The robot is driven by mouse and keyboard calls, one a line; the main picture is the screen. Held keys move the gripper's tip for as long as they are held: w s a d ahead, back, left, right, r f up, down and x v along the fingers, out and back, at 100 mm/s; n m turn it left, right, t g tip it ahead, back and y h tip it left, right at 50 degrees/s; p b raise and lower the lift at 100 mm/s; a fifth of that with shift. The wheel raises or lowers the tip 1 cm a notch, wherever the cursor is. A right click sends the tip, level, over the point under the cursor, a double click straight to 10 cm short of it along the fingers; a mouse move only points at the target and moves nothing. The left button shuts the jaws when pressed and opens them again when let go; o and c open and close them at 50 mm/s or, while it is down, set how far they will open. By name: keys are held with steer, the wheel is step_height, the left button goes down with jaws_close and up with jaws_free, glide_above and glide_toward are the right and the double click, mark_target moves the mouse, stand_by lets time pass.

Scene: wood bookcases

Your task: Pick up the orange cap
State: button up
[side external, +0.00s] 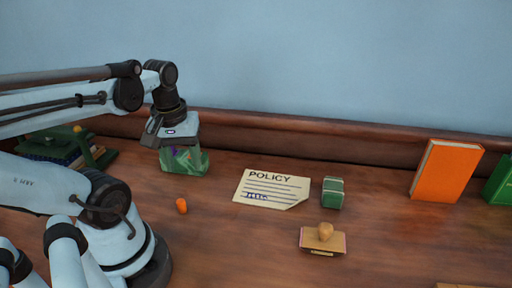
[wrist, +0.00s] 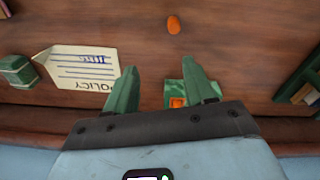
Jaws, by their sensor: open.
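The small orange cap (side external: 182,206) lies on the brown wooden desk, in front of and below my gripper (side external: 184,164) in the side view. In the wrist view the cap (wrist: 174,25) is near the top edge, beyond my green fingertips (wrist: 160,70), and nothing touches it. My fingers are spread apart and hold nothing. A green item with an orange patch (wrist: 177,102) shows beside and behind the right finger in the wrist view. In the side view, green fingers and this item blend together, so their gap is hard to tell.
A policy sheet (side external: 272,187), a green box (side external: 333,193) and a wooden stamp (side external: 323,240) lie to the right. An orange book (side external: 446,171) stands farther right. Dark green books (side external: 62,148) are at the left. A raised wooden ledge (side external: 330,142) runs along the back. Desk around the cap is clear.

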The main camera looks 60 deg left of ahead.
mark_target(180, 201)
steer(key=shift+n+g+h, duration=0.3)
steer(key=shift+n+g, duration=0.1)
steer(key=shift+n, duration=0.5)
steer(key=shift+s+a+f, duration=0.1)
steer(key=shift+s+f, duration=0.3)
steer(key=shift+f, duration=1.55)
steer(key=shift+s+f, duration=0.4)
steer(key=shift+f, duration=1.6)
steer(key=shift+s+a+f, duration=0.1)
steer(key=shift+s+f, duration=0.3)
steer(key=shift+f, duration=1.55)
steer(key=shift+c, duration=0.4)
jaws_close()
